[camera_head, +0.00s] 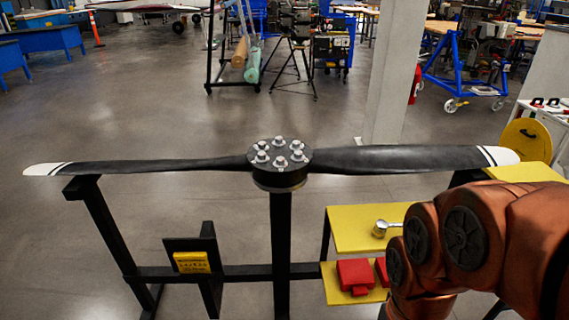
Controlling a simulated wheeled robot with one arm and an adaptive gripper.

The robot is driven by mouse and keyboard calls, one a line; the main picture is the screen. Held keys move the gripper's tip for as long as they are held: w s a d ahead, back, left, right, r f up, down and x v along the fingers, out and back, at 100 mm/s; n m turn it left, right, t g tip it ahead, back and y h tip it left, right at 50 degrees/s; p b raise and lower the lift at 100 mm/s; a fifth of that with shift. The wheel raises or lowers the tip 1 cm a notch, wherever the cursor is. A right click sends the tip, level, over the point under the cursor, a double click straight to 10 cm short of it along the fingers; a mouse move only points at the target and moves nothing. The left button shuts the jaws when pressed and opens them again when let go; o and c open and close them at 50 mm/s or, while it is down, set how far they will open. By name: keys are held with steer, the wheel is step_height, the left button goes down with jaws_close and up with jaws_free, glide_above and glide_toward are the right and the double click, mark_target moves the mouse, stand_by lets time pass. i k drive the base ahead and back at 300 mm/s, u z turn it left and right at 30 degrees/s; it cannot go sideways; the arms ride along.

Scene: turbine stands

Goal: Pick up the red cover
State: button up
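A red blocky piece (355,274), which looks like the red cover, lies on the lower yellow shelf (333,292) of the stand. A second red piece (381,270) shows beside it to the right, partly hidden by my arm. I cannot tell whether the two are one object or separate. My orange arm fills the lower right of the view. My gripper is not in view, so its place relative to the red pieces cannot be seen.
A silver tool (381,228) lies on the upper yellow shelf (352,233), above the red pieces. A black propeller (390,159) with a bolted hub (279,158) spans the black stand (280,240). A white pillar (394,70) stands behind. Open floor lies beyond the stand.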

mark_target(354, 276)
steer(key=k, duration=0.5)
steer(key=u, duration=1.9)
steer(key=i, duration=1.1)
steer(key=z, duration=1.85)
